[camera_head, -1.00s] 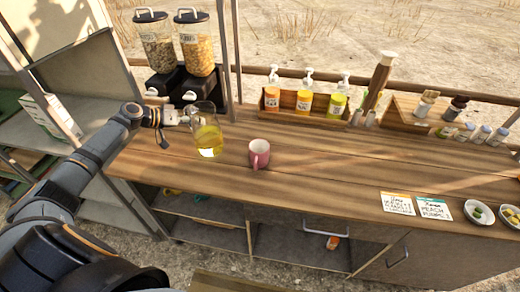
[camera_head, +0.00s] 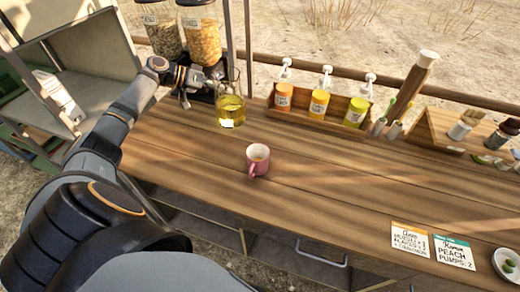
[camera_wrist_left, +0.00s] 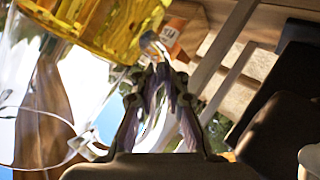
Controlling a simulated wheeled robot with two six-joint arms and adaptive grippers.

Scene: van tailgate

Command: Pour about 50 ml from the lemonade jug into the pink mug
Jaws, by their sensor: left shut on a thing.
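The lemonade jug (camera_head: 231,108) is clear glass with yellow liquid in its lower part. My left gripper (camera_head: 205,88) is shut on its handle at the jug's left side. The jug appears upright in the head view, behind and left of the pink mug. In the left wrist view the jug (camera_wrist_left: 90,28) fills the upper left, with the fingers (camera_wrist_left: 160,105) around the handle. The pink mug (camera_head: 258,161) stands upright on the wooden counter, apart from the jug, its handle toward the front. My right gripper is in neither view.
Two dispensers (camera_head: 200,40) stand behind the jug. A wooden box (camera_head: 295,116) of pump bottles is at the back. Two note cards (camera_head: 411,240) and a small bowl (camera_head: 505,262) lie at the right. The counter (camera_head: 330,185) around the mug is clear.

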